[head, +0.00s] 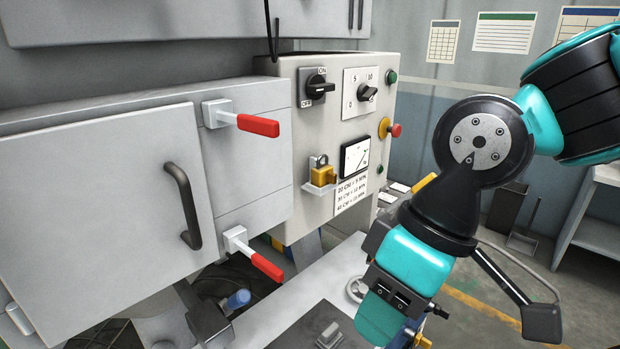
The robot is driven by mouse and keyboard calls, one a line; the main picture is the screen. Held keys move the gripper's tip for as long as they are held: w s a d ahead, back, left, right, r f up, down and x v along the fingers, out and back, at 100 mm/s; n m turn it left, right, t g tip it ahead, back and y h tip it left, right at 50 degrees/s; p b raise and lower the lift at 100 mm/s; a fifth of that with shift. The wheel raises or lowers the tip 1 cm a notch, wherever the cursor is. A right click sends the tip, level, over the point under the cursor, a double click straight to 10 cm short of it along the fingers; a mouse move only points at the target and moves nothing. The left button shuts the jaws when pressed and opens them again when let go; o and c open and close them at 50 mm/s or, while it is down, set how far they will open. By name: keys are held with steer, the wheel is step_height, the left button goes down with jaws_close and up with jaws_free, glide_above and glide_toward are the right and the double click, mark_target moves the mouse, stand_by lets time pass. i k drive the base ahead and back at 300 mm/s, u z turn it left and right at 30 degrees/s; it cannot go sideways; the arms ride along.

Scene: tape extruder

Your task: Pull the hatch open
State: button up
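The hatch (85,215) is a light grey door on the left of the head view. It looks shut against the machine body. A black bar handle (184,206) stands upright near its right edge. Two latches with red grips, an upper one (257,126) and a lower one (265,267), sit right of the hatch. Both grips point right, away from the door. My gripper (385,310) is at the lower right, well apart from the handle, hanging downward. Its fingertips are not clearly seen, so I cannot tell its opening.
A control panel (330,220) stands right of the latches, with a black ON/OFF knob (318,88), a yellow padlock (322,174) and a red button (394,130). A blue-ended lever (238,299) is below the hatch. A pale bench surface (280,310) lies under the panel.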

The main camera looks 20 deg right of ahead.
mark_target(99, 216)
steer(key=z, duration=1)
steer(key=k, duration=0.6)
steer(key=u, duration=0.85)
